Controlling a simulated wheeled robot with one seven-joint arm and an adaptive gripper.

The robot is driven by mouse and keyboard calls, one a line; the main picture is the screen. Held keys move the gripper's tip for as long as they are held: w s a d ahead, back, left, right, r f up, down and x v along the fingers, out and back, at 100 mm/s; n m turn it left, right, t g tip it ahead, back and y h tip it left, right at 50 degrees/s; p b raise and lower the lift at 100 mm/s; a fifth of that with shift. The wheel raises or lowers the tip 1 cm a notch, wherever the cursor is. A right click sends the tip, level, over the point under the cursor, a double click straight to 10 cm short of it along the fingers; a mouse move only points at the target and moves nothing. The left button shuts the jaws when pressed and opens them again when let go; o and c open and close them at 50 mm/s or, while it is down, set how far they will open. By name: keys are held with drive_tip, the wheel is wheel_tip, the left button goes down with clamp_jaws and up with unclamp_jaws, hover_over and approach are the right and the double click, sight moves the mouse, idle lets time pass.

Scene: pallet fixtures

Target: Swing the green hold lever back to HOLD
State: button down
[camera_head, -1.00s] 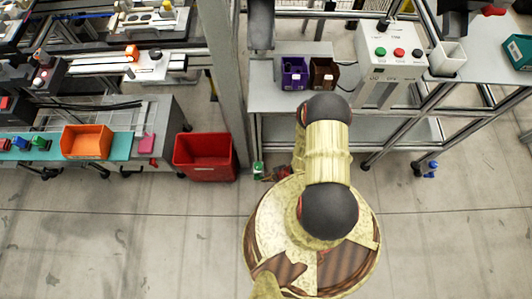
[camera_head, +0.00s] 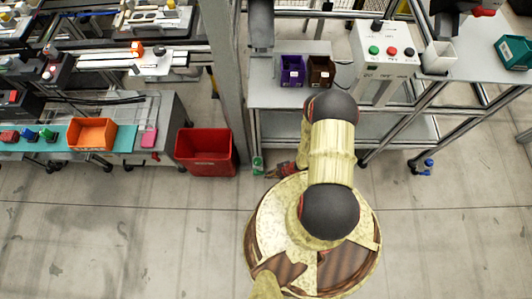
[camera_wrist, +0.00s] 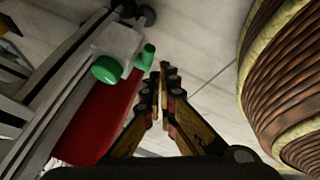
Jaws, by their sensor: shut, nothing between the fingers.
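In the wrist view, a green round knob end (camera_wrist: 107,69) sits on a pale grey block at upper left. A second green part (camera_wrist: 148,52), likely part of the lever, stands just right of it. My gripper (camera_wrist: 165,70) is shut and empty, its fingertips together close to the right of this green part; I cannot tell whether they touch. In the head view the green lever area (camera_head: 257,164) is small, low beside the grey post, with my gripper (camera_head: 282,170) just to its right. The HOLD marking cannot be read.
A red bin (camera_head: 206,152) stands on the floor left of the grey post (camera_head: 222,80). A metal-framed bench (camera_head: 275,100) carries purple and brown bins and a button box (camera_head: 385,50). The floor at the front is open.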

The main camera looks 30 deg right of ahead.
drive_tip(key=s+d+r+p, duration=0.1)
drive_tip(key=s+d+r, duration=0.1)
drive_tip(key=s+d, duration=0.2)
drive_tip(key=shift+d, duration=0.6)
drive_tip(key=shift+r, duration=0.1)
